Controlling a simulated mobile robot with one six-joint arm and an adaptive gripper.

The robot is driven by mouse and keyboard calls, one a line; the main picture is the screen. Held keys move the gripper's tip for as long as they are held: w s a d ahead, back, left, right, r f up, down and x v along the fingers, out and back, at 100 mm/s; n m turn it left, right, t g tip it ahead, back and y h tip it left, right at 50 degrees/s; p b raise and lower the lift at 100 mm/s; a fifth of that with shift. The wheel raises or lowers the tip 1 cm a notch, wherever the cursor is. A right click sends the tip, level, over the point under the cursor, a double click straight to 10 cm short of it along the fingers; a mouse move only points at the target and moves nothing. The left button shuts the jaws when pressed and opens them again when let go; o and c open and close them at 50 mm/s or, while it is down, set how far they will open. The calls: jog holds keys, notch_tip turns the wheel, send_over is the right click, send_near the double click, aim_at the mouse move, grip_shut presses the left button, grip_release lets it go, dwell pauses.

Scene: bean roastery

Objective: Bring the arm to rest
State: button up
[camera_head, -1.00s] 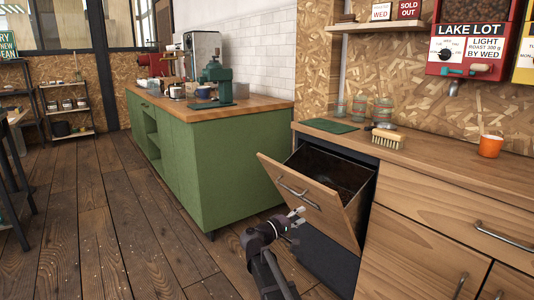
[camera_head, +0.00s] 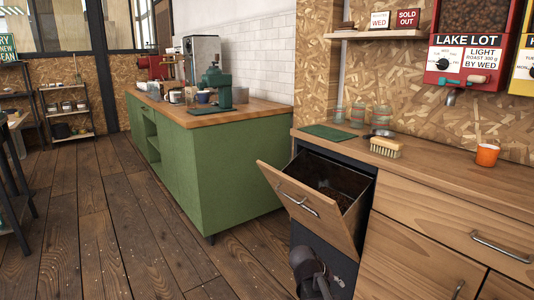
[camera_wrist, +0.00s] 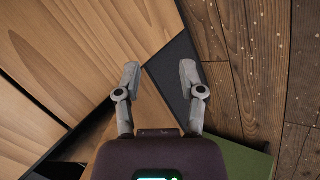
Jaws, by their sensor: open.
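My arm (camera_head: 311,277) shows low at the bottom of the head view, in front of the dark panel below the tilt-out bin (camera_head: 310,208). My gripper (camera_wrist: 159,72) is open and empty in the wrist view, its two grey fingers spread apart. Wooden fronts lie to the left of the fingers and the plank floor to the right, with a dark strip between. In the head view the fingers are mostly hidden or too small to make out clearly.
The bin stands tilted open, with dark contents inside. The wooden counter (camera_head: 443,177) carries a brush (camera_head: 386,148), an orange cup (camera_head: 487,155) and a green mat (camera_head: 328,131). A green cabinet (camera_head: 230,178) stands to the left. The plank floor (camera_head: 110,215) is clear.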

jog(key=shift+s+a+f+m+g+y+p, duration=0.5)
jog(key=shift+s+a+m+g+y+p, duration=0.9)
jog(key=shift+s+y, duration=2.9)
notch_tip(320, 180, up, 37)
jog(key=s+n+h+p, duration=0.1)
jog(key=p, duration=3.6)
jog(key=shift+s+a+r+t, duration=0.15)
jog(key=shift+a+r+t, duration=0.05)
jog(key=shift+a+t, duration=0.15)
